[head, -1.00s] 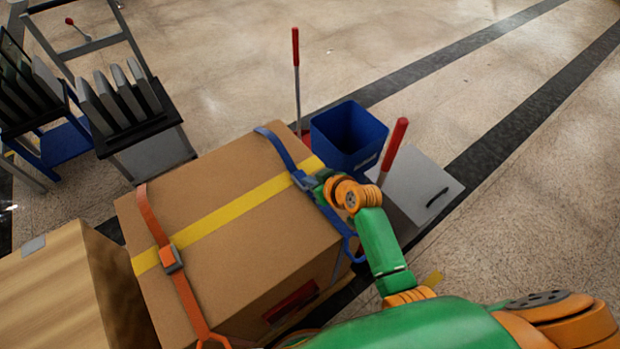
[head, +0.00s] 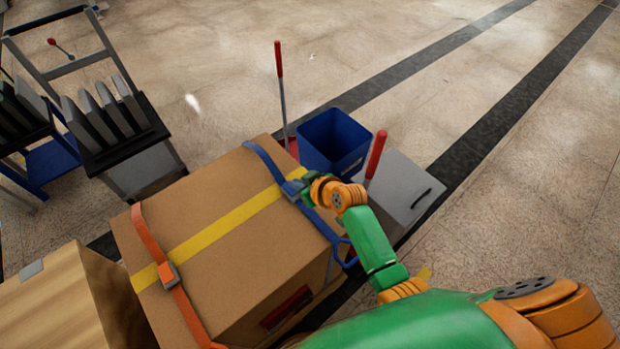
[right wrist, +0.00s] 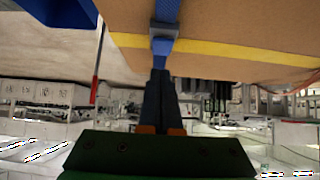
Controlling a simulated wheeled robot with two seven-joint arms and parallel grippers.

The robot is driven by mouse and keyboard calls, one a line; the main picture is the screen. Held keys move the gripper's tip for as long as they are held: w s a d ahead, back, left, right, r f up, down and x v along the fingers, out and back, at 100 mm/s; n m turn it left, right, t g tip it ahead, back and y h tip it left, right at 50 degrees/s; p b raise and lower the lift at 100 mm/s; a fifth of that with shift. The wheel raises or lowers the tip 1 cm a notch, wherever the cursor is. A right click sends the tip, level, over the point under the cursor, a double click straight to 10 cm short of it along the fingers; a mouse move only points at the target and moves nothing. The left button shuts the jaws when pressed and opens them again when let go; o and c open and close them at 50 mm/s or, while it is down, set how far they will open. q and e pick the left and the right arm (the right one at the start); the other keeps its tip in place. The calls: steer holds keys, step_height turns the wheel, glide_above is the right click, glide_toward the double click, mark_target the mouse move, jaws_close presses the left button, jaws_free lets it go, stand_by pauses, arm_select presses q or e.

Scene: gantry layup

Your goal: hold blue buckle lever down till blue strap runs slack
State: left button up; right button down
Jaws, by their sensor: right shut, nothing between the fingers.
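The blue strap (head: 265,159) runs over the right part of a large cardboard box (head: 225,215). Its grey-blue buckle (head: 292,188) sits on the box top by the yellow tape. My right gripper (head: 306,190) is at the buckle and partly covers it. In the right wrist view the shut fingertips (right wrist: 160,72) are at the blue lever (right wrist: 162,46) of the buckle, with nothing between them. They seem to touch the lever, but how far it is pressed is unclear. Whether the strap is slack cannot be told. My left gripper is out of view.
An orange strap (head: 149,236) with an orange buckle crosses the box's left part. A blue bin (head: 333,140) and red-handled tools (head: 376,155) stand beyond the box. A wooden crate (head: 60,305) is at lower left, a rack cart (head: 145,165) at upper left. Open floor lies right.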

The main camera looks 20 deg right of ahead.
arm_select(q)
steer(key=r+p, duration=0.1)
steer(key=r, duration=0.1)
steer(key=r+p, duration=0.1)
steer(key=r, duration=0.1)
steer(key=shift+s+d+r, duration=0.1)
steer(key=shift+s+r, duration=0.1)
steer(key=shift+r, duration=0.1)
arm_select(e)
steer(key=w+r+v, duration=0.1)
steer(key=v, duration=1)
steer(key=shift+r, duration=0.2)
steer(key=shift+s+a, duration=0.1)
steer(key=shift+a, duration=0.1)
